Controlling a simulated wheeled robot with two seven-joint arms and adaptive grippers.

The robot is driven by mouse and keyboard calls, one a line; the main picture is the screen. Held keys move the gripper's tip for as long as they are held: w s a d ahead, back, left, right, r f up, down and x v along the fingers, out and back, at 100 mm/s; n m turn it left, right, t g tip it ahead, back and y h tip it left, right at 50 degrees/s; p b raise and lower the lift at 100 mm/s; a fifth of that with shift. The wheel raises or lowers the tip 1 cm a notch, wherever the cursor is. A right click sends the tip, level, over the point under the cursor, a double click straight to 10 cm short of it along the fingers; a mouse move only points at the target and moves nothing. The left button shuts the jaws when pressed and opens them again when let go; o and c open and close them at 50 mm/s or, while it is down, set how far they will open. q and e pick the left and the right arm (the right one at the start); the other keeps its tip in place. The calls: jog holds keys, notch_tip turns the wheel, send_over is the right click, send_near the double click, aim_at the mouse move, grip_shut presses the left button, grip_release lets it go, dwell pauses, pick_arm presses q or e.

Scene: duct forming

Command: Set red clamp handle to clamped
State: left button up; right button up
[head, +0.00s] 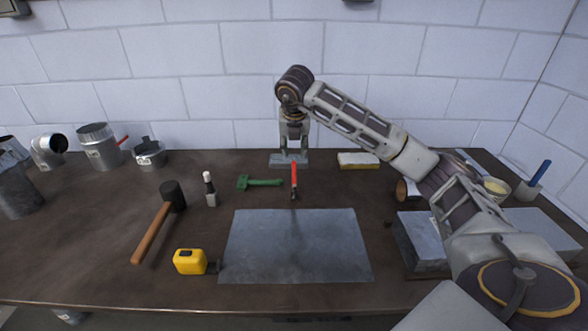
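The red clamp handle (294,175) is a thin red bar near the middle of the table, just behind the sheet metal (297,245). Its near end meets a small dark part. My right gripper (292,152) points down behind the handle, in front of the wall. Its two fingers look spread, with a gap between them and nothing held. The gripper appears apart from the red handle. A grey metal base (276,162) shows at the fingertips; whether they touch it I cannot tell. My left gripper is not in view.
A yellowish block (358,161) is behind right. Metal duct parts (98,146) stand far left. A grey block (418,240) sits right.

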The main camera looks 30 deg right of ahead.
aim_at(294, 166)
jog(key=x, duration=1.2)
jog(key=shift+w+d+f, duration=0.1)
jog(key=shift+d+f, duration=0.05)
jog(key=shift+f, duration=0.15)
grip_shut()
